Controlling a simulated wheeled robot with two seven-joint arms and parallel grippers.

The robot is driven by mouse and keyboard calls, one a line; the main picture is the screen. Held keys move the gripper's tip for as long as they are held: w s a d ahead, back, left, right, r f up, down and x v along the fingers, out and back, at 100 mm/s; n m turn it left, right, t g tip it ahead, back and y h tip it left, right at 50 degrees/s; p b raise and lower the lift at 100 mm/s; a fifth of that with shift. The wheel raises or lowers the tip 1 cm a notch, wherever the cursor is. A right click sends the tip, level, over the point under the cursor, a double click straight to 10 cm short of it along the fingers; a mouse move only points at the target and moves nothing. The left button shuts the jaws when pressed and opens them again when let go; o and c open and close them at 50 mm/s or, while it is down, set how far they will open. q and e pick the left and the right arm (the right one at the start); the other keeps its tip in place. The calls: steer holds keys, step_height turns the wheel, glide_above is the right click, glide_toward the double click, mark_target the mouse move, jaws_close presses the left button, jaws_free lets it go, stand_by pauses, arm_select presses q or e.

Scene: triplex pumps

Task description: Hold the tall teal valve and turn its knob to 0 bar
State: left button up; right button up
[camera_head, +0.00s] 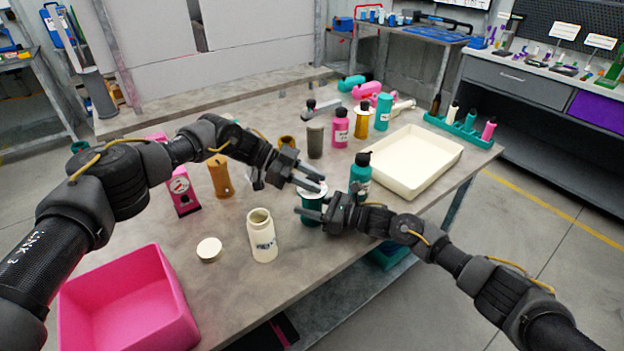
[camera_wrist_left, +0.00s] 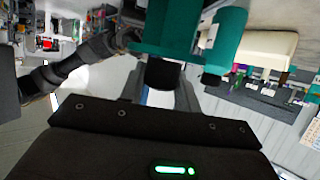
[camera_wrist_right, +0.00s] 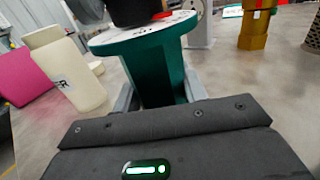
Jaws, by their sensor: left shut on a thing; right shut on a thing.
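The tall teal valve (camera_head: 311,207) stands upright near the table's front edge, with a white dial plate on top. Its teal body (camera_wrist_right: 162,70) sits between the fingers of my right gripper (camera_head: 308,213), which is shut on it from the right. A black knob (camera_wrist_left: 163,73) on top is between the fingers of my left gripper (camera_head: 318,184), which is shut on it from above. In the right wrist view the knob (camera_wrist_right: 135,10) and the dial rim (camera_wrist_right: 150,32) show at the top.
A teal bottle (camera_head: 360,175) with a black cap stands close on the right, before a cream tray (camera_head: 440,170). An open cream jar (camera_head: 263,240) and a lid (camera_head: 209,250) are at left. A pink bin (camera_head: 180,310) is at front left. A pink gauge piece (camera_head: 183,195) stands behind.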

mark_target(312, 178)
arm_select(q)
steer(key=shift+f+m+g+y, duration=0.3)
steer(key=shift+m+g, duration=0.4)
steer(key=shift+g, duration=0.2)
steer(key=shift+r+m+g, duration=0.1)
steer(key=shift+m+g, duration=0.2)
steer(key=shift+g, duration=0.1)
steer(key=shift+r+y, duration=0.1)
steer(key=shift+y, duration=0.2)
steer(key=o, duration=1)
steer(key=shift+r, duration=0.2)
step_height(312, 178, up, 10)
steer(key=shift+f, duration=0.1)
